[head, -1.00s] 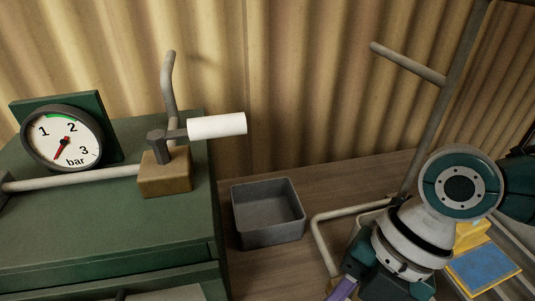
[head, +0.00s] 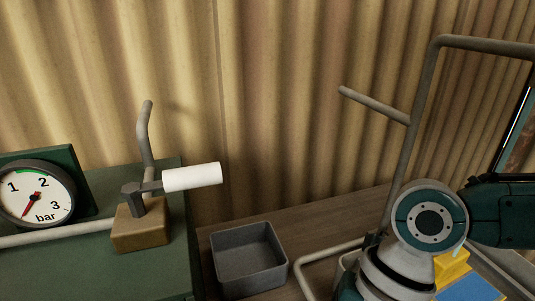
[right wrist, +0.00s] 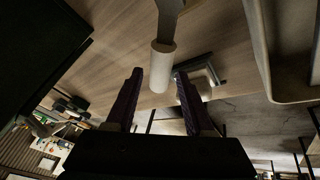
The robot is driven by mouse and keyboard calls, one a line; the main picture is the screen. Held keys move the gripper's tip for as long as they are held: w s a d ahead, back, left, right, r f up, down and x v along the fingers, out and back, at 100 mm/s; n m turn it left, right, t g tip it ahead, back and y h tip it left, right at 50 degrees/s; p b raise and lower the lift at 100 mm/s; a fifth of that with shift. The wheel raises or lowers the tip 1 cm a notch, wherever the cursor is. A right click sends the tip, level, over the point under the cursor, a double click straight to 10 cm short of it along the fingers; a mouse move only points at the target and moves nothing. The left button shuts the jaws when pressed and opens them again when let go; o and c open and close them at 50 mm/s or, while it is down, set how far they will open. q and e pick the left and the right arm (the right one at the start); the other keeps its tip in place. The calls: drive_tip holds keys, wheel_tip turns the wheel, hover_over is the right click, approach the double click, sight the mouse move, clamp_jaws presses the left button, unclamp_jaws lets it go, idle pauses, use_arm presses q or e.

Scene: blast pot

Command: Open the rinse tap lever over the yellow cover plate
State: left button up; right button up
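In the right wrist view a lever with a pale cylindrical grip (right wrist: 162,66) on a flat grey arm lies ahead of my right gripper (right wrist: 159,76). The gripper's dark purple fingers are open, and the grip's end reaches between their tips, with a gap on both sides. I cannot tell for certain that this is the rinse tap lever. A yellow piece (head: 452,268) shows partly behind my right arm in the head view; whether it is the cover plate is unclear. Another lever with a white grip (head: 192,177) sits on a brass-coloured block (head: 140,226). My left gripper is out of view.
A pressure gauge (head: 36,194) stands on the green cabinet (head: 95,272) at left. An open grey bin (head: 248,258) sits on the wooden surface. A bent grey pipe frame (head: 413,145) rises behind my right arm. A blue panel (head: 472,288) lies by the yellow piece.

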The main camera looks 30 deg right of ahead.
drive_tip(key=shift+o, duration=0.4)
drive_tip(key=shift+r, duration=0.1)
drive_tip(key=s+v, duration=0.1)
drive_tip(key=v, duration=0.8)
drive_tip(key=shift+w+d+r, duration=0.2)
drive_tip(key=shift+w+r, duration=0.1)
drive_tip(key=shift+w, duration=0.2)
